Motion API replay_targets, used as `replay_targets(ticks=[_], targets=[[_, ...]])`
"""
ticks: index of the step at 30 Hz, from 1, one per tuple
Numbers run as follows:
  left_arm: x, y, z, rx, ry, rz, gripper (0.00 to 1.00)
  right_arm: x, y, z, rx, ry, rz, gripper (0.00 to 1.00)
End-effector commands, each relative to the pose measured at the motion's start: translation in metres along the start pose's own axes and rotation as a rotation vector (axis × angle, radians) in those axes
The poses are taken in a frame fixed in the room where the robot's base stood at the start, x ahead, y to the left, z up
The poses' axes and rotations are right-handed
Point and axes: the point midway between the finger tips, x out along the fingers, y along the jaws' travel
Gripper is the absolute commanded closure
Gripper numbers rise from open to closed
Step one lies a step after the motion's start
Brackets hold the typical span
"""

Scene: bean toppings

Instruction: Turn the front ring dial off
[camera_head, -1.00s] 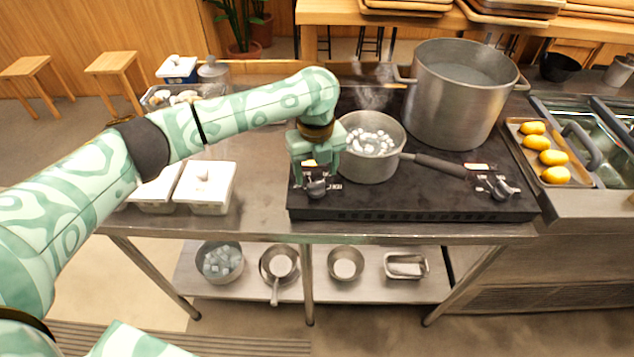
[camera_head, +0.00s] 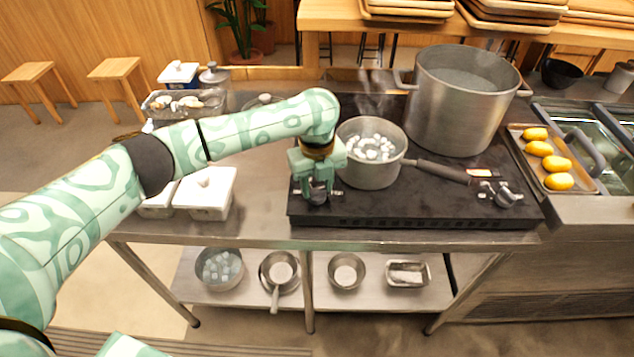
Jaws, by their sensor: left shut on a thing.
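The black cooktop (camera_head: 400,212) stands on the steel counter. A dial (camera_head: 317,196) sits at its front left corner and a second dial (camera_head: 505,196) at its front right. My left gripper (camera_head: 316,190) points down and is shut on the front left dial, which its fingers partly cover. A saucepan (camera_head: 368,176) with white pieces in it stands just right of the gripper, its dark handle reaching right. Only a small patterned part of me shows at the bottom edge; my right gripper is not in view.
A large steaming pot (camera_head: 458,110) stands at the back right of the cooktop. White lidded boxes (camera_head: 207,192) stand left of the gripper. A tray (camera_head: 549,184) with yellow items is at the right. The cooktop's front middle is clear.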

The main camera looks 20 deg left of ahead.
Motion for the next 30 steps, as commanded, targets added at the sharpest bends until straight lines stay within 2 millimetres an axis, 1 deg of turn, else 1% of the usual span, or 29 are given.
replay_targets(ticks=[5, 11, 15, 21, 30], targets=[[-0.005, 0.001, -0.001, -0.063, 0.001, 0.001, 0.85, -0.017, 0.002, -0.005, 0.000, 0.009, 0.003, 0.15], [-0.008, 0.001, -0.002, -0.202, 0.003, 0.002, 0.85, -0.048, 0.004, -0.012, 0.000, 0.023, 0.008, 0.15], [-0.008, 0.000, -0.002, -0.331, 0.003, 0.003, 0.85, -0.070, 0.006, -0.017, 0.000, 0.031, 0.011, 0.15], [-0.006, 0.000, -0.002, -0.522, 0.003, 0.004, 0.85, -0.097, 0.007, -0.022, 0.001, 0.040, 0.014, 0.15], [-0.004, 0.000, -0.002, -0.808, 0.005, 0.003, 0.85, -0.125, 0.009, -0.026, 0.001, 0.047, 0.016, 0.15]])
